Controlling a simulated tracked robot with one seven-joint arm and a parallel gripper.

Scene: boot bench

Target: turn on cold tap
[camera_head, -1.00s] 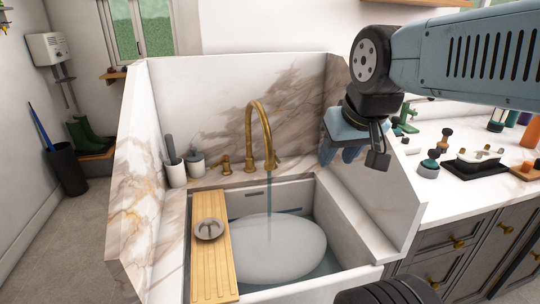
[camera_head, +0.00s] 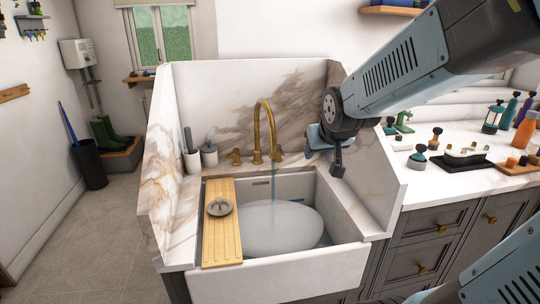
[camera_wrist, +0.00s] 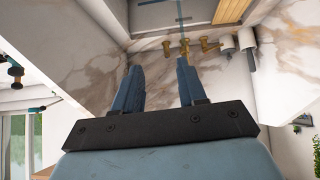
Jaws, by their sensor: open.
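A tall brass gooseneck tap (camera_head: 257,130) stands at the back of the white sink (camera_head: 280,262). A small brass fitting (camera_head: 236,157) is left of it, and a side lever (camera_head: 279,153) shows at its right base. A thin bluish stream (camera_head: 274,190) runs from the spout into the basin. My gripper (camera_head: 316,152) is above the sink's back right, to the right of the tap and apart from it. In the wrist view my gripper (camera_wrist: 160,66) is open and empty. Brass tap fittings (camera_wrist: 184,47) lie beyond its fingertips. Which fitting is cold cannot be told.
A wooden drainer board (camera_head: 222,245) with a round metal drain piece (camera_head: 220,207) covers the basin's left side. Marble side walls (camera_head: 376,170) flank the sink. Bottles and tools crowd the right counter (camera_head: 395,170).

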